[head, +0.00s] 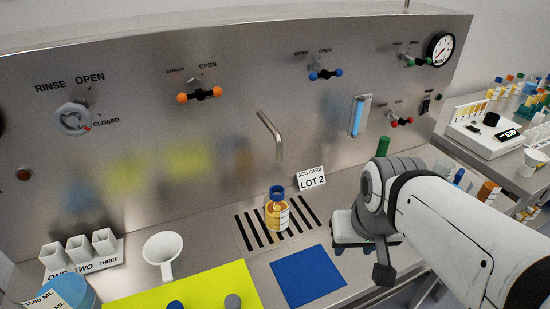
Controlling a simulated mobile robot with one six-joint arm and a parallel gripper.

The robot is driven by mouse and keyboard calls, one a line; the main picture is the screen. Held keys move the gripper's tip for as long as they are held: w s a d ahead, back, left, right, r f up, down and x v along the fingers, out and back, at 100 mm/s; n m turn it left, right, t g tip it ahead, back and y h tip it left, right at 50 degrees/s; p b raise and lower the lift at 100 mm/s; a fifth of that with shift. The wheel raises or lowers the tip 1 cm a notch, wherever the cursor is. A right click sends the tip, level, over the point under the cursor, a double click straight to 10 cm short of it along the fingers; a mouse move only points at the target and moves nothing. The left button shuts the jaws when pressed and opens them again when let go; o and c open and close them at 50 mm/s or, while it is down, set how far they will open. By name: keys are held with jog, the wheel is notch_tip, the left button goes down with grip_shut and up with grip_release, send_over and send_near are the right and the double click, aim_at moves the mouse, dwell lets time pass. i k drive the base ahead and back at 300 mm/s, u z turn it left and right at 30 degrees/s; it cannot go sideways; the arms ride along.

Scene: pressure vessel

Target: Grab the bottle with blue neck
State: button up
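A small bottle with a blue neck (277,211) stands upright on the slotted drain grate, below the bent metal spout. Its body is amber with a pale label, and a blue ring circles its neck. My gripper (383,266) is at the right of the bottle, past the blue mat, and apart from it. My white arm reaches in from the lower right. The fingers are dark and partly hidden by the wrist, so their opening does not show clearly.
A blue mat (308,277) lies in front of the slotted grate (250,236). A yellow mat (205,288), a white funnel (163,252) and a white three-slot holder (80,252) are at the left. A job card (311,178) stands behind the bottle. The metal spout (271,134) overhangs.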

aim_at(277, 204)
jog(key=u, duration=0.75)
jog(key=k, duration=1.45)
jog(key=z, duration=0.5)
jog(key=i, duration=1)
jog(key=z, duration=0.05)
